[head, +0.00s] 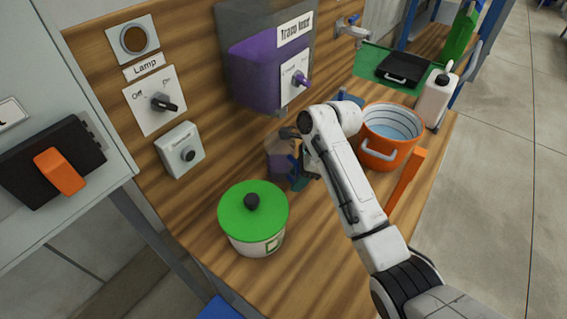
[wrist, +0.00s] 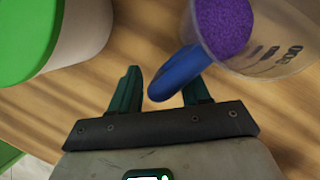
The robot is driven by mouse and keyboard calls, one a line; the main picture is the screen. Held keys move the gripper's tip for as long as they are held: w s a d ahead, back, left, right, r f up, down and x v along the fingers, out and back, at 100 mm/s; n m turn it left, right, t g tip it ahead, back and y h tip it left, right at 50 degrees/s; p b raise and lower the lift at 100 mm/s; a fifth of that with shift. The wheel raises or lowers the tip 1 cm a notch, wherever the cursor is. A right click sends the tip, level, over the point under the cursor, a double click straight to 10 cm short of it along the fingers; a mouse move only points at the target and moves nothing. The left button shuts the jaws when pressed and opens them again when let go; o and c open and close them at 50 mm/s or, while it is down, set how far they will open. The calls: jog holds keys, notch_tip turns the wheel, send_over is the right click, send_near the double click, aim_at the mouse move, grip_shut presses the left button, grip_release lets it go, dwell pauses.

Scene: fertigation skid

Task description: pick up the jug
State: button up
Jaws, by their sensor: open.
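The jug (wrist: 240,30) is clear, holds purple granules and has a blue handle (wrist: 180,72). It stands on the wooden bench below the purple dispenser, partly hidden by my arm in the head view (head: 279,156). In the wrist view my gripper (wrist: 162,80) is open, with its teal fingers on either side of the handle's free end. The handle lies nearer the right finger; I cannot tell whether they touch. In the head view my gripper (head: 299,176) is mostly hidden beside the jug.
A green-lidded pot (head: 253,217) stands close on the near left of my gripper. The dispenser (head: 263,70) hangs above the jug. An orange bucket (head: 385,152), a white bottle (head: 434,103) and a black tray (head: 403,68) are farther right. Bare bench lies in front.

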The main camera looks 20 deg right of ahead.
grip_shut()
dwell(0.3)
dwell(0.3)
